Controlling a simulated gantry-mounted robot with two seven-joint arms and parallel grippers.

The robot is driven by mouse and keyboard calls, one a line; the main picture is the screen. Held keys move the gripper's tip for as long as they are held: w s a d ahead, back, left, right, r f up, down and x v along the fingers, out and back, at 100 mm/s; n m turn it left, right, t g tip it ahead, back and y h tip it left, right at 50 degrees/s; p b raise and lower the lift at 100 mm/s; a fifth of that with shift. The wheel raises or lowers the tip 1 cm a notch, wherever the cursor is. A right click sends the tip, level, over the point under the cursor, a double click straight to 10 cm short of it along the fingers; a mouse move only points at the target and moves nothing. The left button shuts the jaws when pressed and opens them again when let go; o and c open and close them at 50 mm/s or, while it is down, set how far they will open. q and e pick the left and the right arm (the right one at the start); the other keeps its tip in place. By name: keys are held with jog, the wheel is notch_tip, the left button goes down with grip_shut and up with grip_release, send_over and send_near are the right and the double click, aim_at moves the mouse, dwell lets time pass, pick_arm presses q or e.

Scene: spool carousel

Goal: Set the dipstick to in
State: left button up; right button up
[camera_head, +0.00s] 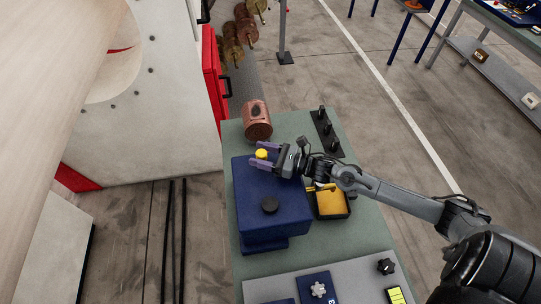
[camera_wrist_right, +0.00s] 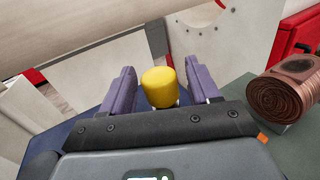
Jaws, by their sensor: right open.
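The dipstick's yellow knob (camera_head: 261,154) stands up at the far end of the blue box (camera_head: 262,221) on the green bench. In the right wrist view the yellow knob (camera_wrist_right: 158,87) sits between the two purple fingers, with a gap on each side. My right gripper (camera_head: 258,154) is open around the knob, its fingers spread to either side. The right gripper (camera_wrist_right: 160,85) does not visibly touch the knob. The dipstick's shaft below the knob is mostly hidden. My left gripper is not in view.
A copper spool (camera_head: 257,121) lies just beyond the box. A black strip with pegs (camera_head: 326,133) and a yellow-lined tray (camera_head: 331,204) are to the right. A large pale machine (camera_head: 150,120) fills the left.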

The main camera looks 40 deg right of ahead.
jog(key=shift+s+d+f, duration=0.15)
jog(key=shift+s+d, duration=0.1)
jog(key=shift+s, duration=0.25)
jog(key=b+v, duration=0.1)
jog(key=v, duration=0.6)
jog(key=shift+s+d, duration=0.1)
jog(key=shift+s, duration=0.2)
jog(key=shift+v, duration=1)
